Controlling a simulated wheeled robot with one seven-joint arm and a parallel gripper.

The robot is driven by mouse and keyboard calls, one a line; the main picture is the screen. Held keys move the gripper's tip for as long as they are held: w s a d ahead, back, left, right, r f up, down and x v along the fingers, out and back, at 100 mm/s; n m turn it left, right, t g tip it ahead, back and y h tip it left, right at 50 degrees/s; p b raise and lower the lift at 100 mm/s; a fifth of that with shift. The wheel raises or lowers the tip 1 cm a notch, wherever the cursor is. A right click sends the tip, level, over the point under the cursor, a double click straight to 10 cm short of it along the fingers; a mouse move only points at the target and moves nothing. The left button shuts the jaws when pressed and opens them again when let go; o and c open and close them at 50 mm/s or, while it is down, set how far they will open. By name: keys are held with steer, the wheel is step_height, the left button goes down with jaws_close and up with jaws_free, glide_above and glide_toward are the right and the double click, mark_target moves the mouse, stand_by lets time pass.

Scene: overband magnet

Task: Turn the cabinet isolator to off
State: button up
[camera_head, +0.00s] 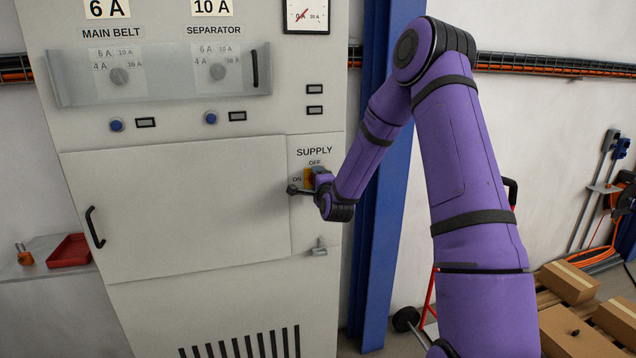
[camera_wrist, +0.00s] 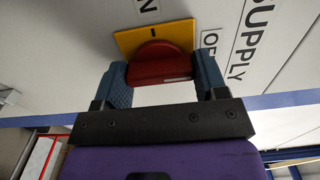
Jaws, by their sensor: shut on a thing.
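The cabinet isolator is a red handle (camera_wrist: 160,68) on a yellow plate (camera_wrist: 128,40), under the SUPPLY label (camera_head: 314,152) on the grey cabinet. ON is printed to the left of it and OFF above it in the head view. My gripper (camera_wrist: 163,78) is shut on the red handle, with one blue-grey finger on each side of it in the wrist view. In the head view my gripper (camera_head: 317,180) is at the switch and hides much of it. I cannot tell which mark the handle points to.
A closed cabinet door (camera_head: 180,210) with a black pull handle (camera_head: 95,227) lies left of the switch. A small grey latch (camera_head: 318,247) is below. A clear cover (camera_head: 160,75) shields two dials above. A blue column (camera_head: 372,200) stands right of the cabinet.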

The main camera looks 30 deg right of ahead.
steer(key=shift+f, duration=0.1)
steer(key=o, duration=0.9)
steer(key=shift+o, duration=0.2)
steer(key=v, duration=1)
steer(key=shift+s, duration=0.4)
steer(key=shift+a, duration=0.1)
